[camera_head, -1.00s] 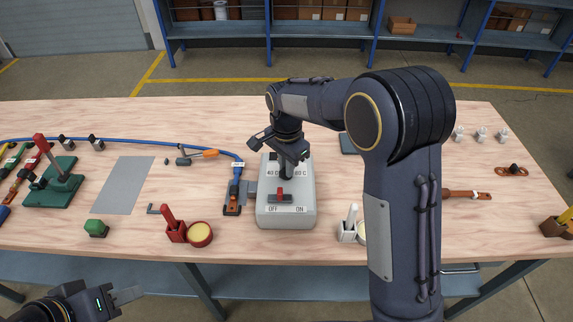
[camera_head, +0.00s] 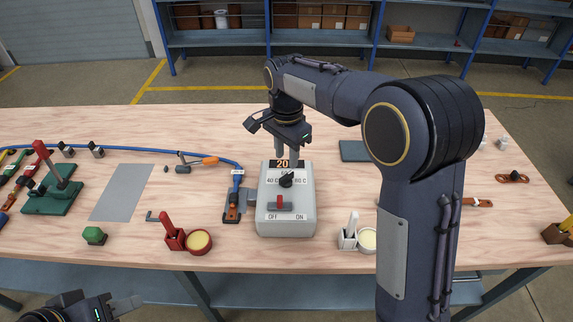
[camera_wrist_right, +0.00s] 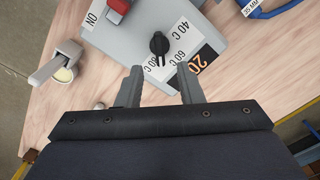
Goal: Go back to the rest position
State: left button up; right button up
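My right gripper (camera_head: 287,160) is above the back edge of a grey control box (camera_head: 287,225) on the table. In the right wrist view the gripper (camera_wrist_right: 160,85) has its two fingers apart with nothing between them. The box has a black knob (camera_head: 286,180) between the 40 C and 60 C marks, a red switch (camera_head: 279,203) at the OFF side, and a display (camera_head: 282,164) reading 20. The knob also shows in the right wrist view (camera_wrist_right: 158,42), just beyond the fingertips. My left gripper (camera_head: 125,305) is low at the lower left, in front of the table; its finger opening is unclear.
Left of the box lie an orange-tipped tool (camera_head: 236,205), a red holder with a round pot (camera_head: 199,242), a green block (camera_head: 94,236) and a grey mat (camera_head: 122,192). A white holder (camera_head: 348,236) stands to its right. The wooden table (camera_head: 220,118) is clear behind.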

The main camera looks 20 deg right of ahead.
jog(key=shift+r, duration=0.45)
jog(key=s+d+r+n+t+y, duration=0.1)
jog(key=s+d+r+n+y, duration=0.2)
jog(key=s, duration=0.5)
jog(key=s+d+r+n+t+y, duration=0.1)
jog(key=s+d+n, duration=0.1)
jog(key=s+d, duration=0.35)
jog(key=s+a+f+n+t, duration=0.1)
jog(key=s+f+n+t, duration=0.1)
jog(key=s, duration=0.5)
jog(key=s+a+f+n+t, duration=0.1)
jog(key=s+f+n, duration=0.1)
jog(key=s, duration=0.5)
jog(key=shift+s+a+f+n+t, duration=0.15)
jog(key=shift+s+a+n+t, duration=0.25)
jog(key=shift+n, duration=0.5)
